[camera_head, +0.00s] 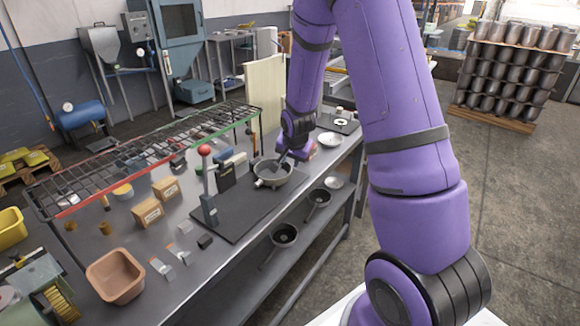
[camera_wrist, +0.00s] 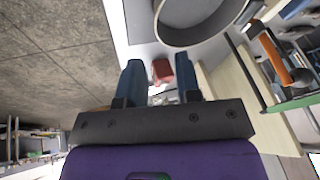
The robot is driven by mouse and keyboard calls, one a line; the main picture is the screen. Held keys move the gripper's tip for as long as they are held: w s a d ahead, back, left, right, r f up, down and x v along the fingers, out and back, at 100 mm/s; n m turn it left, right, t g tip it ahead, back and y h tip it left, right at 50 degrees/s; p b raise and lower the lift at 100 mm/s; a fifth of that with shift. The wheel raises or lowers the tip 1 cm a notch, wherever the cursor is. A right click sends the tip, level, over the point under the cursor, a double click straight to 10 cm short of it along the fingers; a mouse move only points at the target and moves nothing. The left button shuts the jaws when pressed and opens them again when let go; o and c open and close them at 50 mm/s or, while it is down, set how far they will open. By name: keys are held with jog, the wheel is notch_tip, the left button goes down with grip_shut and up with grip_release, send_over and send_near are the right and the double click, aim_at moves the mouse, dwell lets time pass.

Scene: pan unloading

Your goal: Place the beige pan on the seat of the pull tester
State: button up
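A round grey-beige pan (camera_head: 270,183) stands on the bench at the right end of a dark base plate (camera_head: 236,216). In the wrist view its rim and wall (camera_wrist: 196,40) show at the top, partly cut off. A lever device with a red knob (camera_head: 205,150), apparently the pull tester, stands at the plate's left side; I cannot make out its seat. My gripper (camera_head: 283,155) is at the pan's far edge. In the wrist view my gripper (camera_wrist: 160,70) has its fingers apart, nothing visibly clamped, the pan beyond the tips. Contact with the pan cannot be told.
A wire rack (camera_head: 150,150) runs along the back of the bench. Cardboard boxes (camera_head: 148,212) and a terracotta tub (camera_head: 115,276) are left. A pale bowl (camera_head: 330,139) lies at the far right. Dark pans (camera_head: 285,235) stand on the lower shelf.

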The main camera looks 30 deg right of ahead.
jog(key=s+a+r+n, duration=0.2)
jog(key=s+a+r, duration=0.3)
jog(key=r, duration=0.6)
jog(key=s+a+r+n, duration=0.3)
jog(key=s+r, duration=0.5)
jog(key=r, duration=0.2)
jog(key=s+a+r+n+y, duration=0.1)
jog(key=s+a+r+n, duration=0.2)
jog(key=s, duration=0.6)
jog(key=s+a+r+n, duration=0.2)
jog(key=s+r, duration=0.3)
jog(key=s, duration=0.4)
jog(key=shift+a+n+t+y, duration=0.3)
jog(key=shift+a+n+y, duration=0.1)
jog(key=shift+a, duration=0.2)
jog(key=shift+d, duration=0.15)
